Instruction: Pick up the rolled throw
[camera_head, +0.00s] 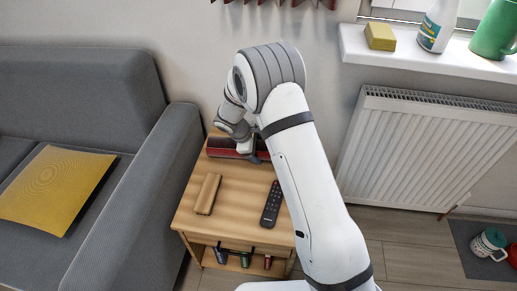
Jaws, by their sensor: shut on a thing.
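The rolled throw (222,148) is a dark red and grey roll lying across the back of the small wooden side table (232,180). My gripper (246,148) is at the roll, shut on it near its middle. The roll looks to be at tabletop height; I cannot tell whether it touches the table. My white arm hides the roll's right part and much of the gripper.
A tan case (207,194) and a black remote (271,204) lie on the table in front of the roll. A grey sofa (135,210) with a yellow cushion (55,190) stands left. A white radiator (430,145) and a windowsill (440,58) with several items are at right.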

